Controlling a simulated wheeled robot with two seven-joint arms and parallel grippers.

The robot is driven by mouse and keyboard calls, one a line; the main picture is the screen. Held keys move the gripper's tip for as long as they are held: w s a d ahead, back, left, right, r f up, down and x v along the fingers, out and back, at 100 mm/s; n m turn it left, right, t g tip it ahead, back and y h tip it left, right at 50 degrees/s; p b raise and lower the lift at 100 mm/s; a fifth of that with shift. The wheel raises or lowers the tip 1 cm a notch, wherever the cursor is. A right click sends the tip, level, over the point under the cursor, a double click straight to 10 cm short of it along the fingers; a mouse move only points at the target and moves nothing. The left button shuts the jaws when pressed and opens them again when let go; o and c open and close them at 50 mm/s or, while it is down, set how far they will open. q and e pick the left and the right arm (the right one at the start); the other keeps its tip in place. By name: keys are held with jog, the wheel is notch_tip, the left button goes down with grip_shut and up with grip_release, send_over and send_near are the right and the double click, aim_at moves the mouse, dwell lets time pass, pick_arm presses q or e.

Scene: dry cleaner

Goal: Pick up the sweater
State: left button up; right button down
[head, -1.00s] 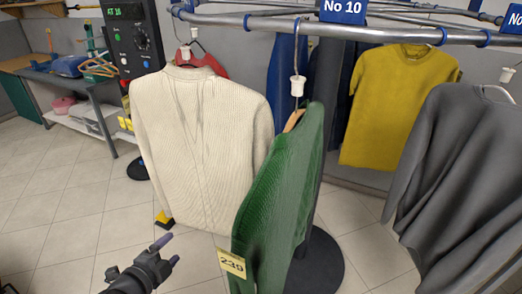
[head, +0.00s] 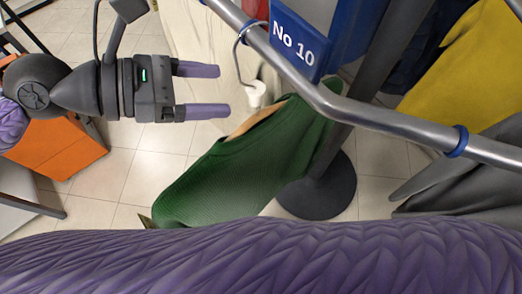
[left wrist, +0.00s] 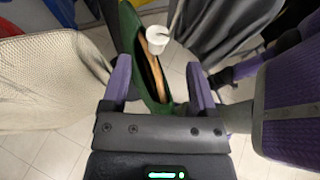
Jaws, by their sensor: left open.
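A dark green sweater (head: 235,170) hangs on a wooden hanger (head: 252,122) below a rail in the head view. A white cup-shaped piece (head: 256,94) sits on the hanger's wire hook. My left gripper (head: 222,91) is open and empty, its fingers pointing right at the white piece from its left. In the left wrist view the green sweater (left wrist: 131,32), the hanger (left wrist: 150,68) and the white piece (left wrist: 157,38) show beyond and between the open fingers. A dark part (left wrist: 222,82) at the right there may be my right gripper; its jaws are unclear.
The steel rail (head: 370,108) with a blue "No 10" sign (head: 293,40) crosses close to the hanger. A cream sweater (left wrist: 45,78) hangs close to the left finger. Yellow (head: 460,70) and grey garments (head: 450,180) hang at right. A round dark base (head: 320,190) stands below.

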aim_at(256, 87)
pick_arm(q)
jog(key=p+x, duration=0.3)
jog(key=x, duration=0.3)
jog(key=shift+w+d+p, duration=0.2)
jog(key=shift+d+p, duration=0.05)
jog(key=shift+p, duration=0.05)
jog(key=shift+d+f, duration=0.1)
jog(key=shift+f, duration=0.1)
jog(key=shift+c, duration=0.5)
grip_shut()
